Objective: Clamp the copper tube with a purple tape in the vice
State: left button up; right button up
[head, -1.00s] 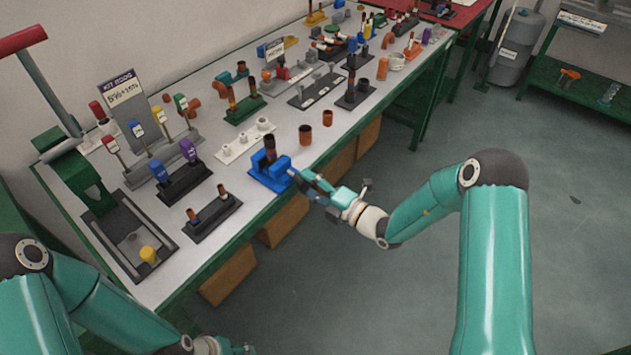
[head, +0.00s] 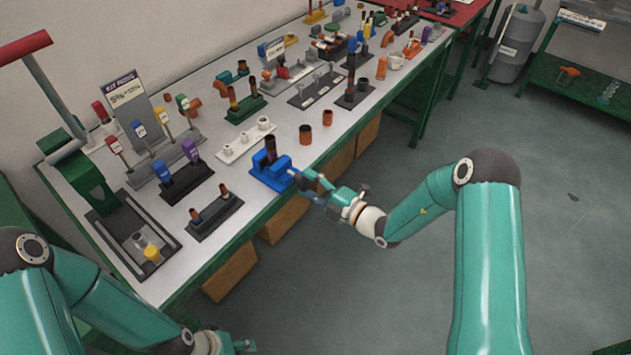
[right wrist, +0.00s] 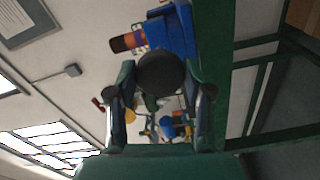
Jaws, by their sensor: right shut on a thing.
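The blue vice (head: 270,180) stands at the front edge of the table. A copper-coloured tube (head: 270,149) with a dark upper part stands upright in it. The tape's colour is not clear at this size. In the right wrist view the vice (right wrist: 177,35) is at the top and the tube (right wrist: 130,41) sticks out of it, banded orange and dark. My right gripper (head: 306,180) is at the vice's front side. In the right wrist view its fingers (right wrist: 160,76) are shut on a round black knob (right wrist: 160,72). My left gripper (head: 240,346) is low in the head view, away from the vice, its fingers unclear.
Two copper pieces (head: 305,134) stand right of the vice. A black stand (head: 215,215) with short tubes and a white rack (head: 245,142) are nearby. A large green press (head: 85,180) is at the left. Open floor (head: 340,275) lies in front of the table.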

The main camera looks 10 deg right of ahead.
jog(key=shift+s+f, duration=0.1)
jog(key=shift+f, duration=0.1)
jog(key=shift+m+p, duration=0.7)
jog(key=shift+m, duration=0.7)
jog(key=shift+f, duration=0.1)
jog(key=o, duration=1.2)
jog(key=shift+r, duration=0.2)
